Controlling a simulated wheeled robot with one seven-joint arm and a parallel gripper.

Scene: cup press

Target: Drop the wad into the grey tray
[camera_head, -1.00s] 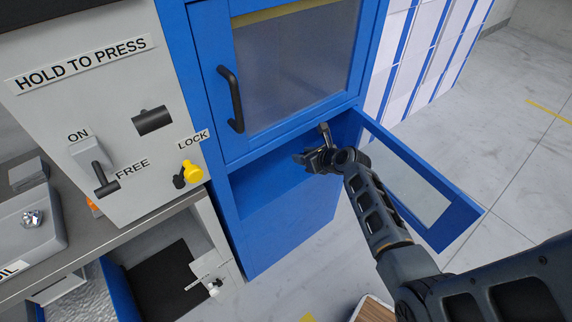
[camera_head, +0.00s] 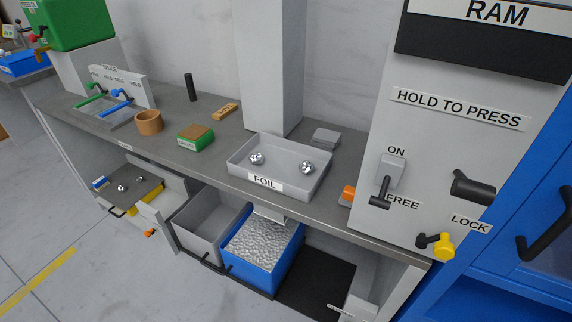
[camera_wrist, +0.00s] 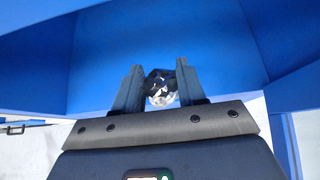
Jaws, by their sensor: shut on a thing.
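In the wrist view my gripper (camera_wrist: 159,72) is shut on a crumpled silvery wad (camera_wrist: 160,95), which shows between the two dark fingers. Blue panels surround the fingers there. My gripper is out of the head view. In the head view a shallow grey tray (camera_head: 282,161) labelled FOIL stands on the bench, with two other silver wads (camera_head: 257,158) lying apart in it. The held wad is away from this tray.
Below the bench are a deeper grey bin (camera_head: 190,222) and a blue bin (camera_head: 251,270) with a silvery, crinkled filling. The press panel (camera_head: 455,140) with its levers and the blue cabinet (camera_head: 522,240) stand at right. A wooden ring (camera_head: 149,122) and a green block (camera_head: 196,138) sit on the bench.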

